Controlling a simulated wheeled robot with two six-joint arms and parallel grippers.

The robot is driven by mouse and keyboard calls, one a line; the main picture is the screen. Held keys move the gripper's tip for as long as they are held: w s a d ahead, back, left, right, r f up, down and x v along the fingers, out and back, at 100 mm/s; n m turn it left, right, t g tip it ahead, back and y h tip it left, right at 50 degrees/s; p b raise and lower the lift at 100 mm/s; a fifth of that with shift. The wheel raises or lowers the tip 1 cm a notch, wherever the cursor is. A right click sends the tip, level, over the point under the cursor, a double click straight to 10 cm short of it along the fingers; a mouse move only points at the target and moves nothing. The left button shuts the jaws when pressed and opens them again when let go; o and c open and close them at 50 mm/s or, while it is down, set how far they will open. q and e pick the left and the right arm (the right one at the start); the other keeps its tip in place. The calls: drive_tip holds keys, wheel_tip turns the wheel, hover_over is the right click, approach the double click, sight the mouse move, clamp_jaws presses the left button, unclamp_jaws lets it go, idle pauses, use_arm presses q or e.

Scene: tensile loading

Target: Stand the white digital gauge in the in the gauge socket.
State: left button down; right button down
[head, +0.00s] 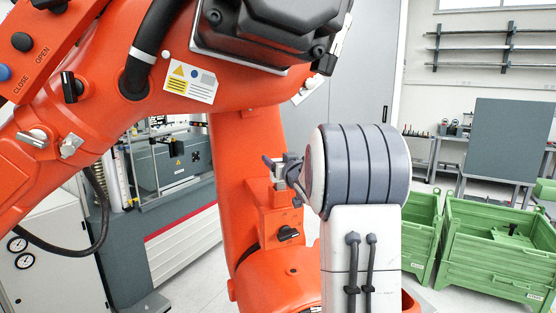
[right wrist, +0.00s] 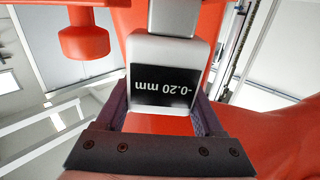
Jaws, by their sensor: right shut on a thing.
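The white digital gauge (right wrist: 163,87) sits between the two fingers of my right gripper (right wrist: 163,98) in the right wrist view. Its black display reads "-0.20 mm" upside down. A grey metal block (right wrist: 172,18) meets the gauge's far end, against an orange surface. In the head view my right gripper (head: 285,168) shows small beside my white and grey arm, in front of the orange machine. The gauge cannot be made out clearly there. I cannot identify the gauge socket or tell whether the gauge is seated in it. My left gripper is out of view.
A large orange machine (head: 240,130) fills the left and middle of the head view, close around my right gripper. An orange knob (right wrist: 85,38) stands beside the gauge in the right wrist view. Green crates (head: 490,250) stand on the floor at the right, with a workbench behind.

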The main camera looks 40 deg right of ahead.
drive_tip(key=shift+f, duration=0.1)
idle(0.3)
unclamp_jaws()
drive_tip(key=shift+s+a+f+b, duration=0.1)
drive_tip(key=shift+s+b, duration=0.2)
drive_tip(key=shift+s, duration=0.1)
drive_tip(key=b+v, duration=0.3)
drive_tip(key=v, duration=0.6)
drive_tip(key=shift+s+a, duration=0.2)
drive_tip(key=shift+s, duration=0.1)
